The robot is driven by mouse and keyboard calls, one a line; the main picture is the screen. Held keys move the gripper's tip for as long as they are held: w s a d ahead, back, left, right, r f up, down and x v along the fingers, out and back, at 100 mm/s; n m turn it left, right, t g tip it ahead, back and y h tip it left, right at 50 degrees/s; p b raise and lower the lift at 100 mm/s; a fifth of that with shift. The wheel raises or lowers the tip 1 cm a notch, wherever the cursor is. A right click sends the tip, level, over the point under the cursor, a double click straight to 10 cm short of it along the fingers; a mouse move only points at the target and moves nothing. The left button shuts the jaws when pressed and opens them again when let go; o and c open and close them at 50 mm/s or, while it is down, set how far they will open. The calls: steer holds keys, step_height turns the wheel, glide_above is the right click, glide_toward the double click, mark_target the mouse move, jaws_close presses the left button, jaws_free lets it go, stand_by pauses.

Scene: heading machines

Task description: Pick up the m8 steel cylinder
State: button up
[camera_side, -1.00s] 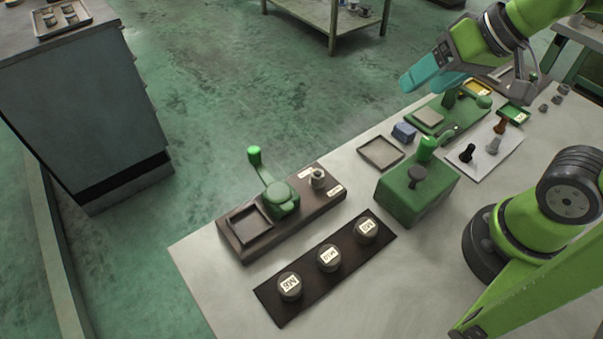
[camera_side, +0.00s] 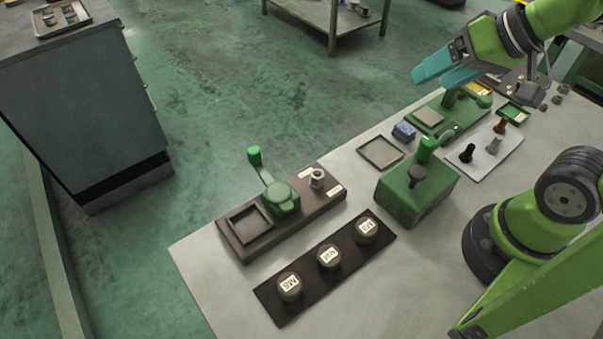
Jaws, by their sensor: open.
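My gripper (camera_side: 430,80) has teal fingers and is open and empty, raised above the back of the bench at the upper right. Three round dark pieces with white labels stand in a row on a dark strip (camera_side: 272,298) at the front; the label on the left piece (camera_side: 289,286) seems to read M8, but the print is small. The middle piece (camera_side: 329,258) and right piece (camera_side: 367,230) carry other labels. Several small grey cylinders (camera_side: 557,99) stand at the far right of the bench. I cannot tell for certain which thing is the M8 steel cylinder.
A brown base (camera_side: 325,207) holds a green lever, a square tray and a grey nut-like piece. A green block (camera_side: 415,195) with a lever stands mid-bench. A white plate (camera_side: 485,160) holds several upright pegs. An empty tray (camera_side: 381,151) and blue block (camera_side: 404,132) lie behind.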

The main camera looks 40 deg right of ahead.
steer(key=shift+o, duration=0.5)
steer(key=m+g+h, duration=0.1)
steer(key=g+h, duration=0.1)
steer(key=g, duration=0.5)
glide_above(367, 226)
steer(key=f, duration=1.6)
steer(key=shift+a+f, duration=0.3)
steer(key=shift+s+d+f, duration=0.1)
steer(key=shift+d+f, duration=0.05)
steer(key=shift+f, duration=1.2)
steer(key=shift+d+f, duration=0.15)
steer(key=shift+f, duration=1.2)
steer(key=shift+c, duration=0.3)
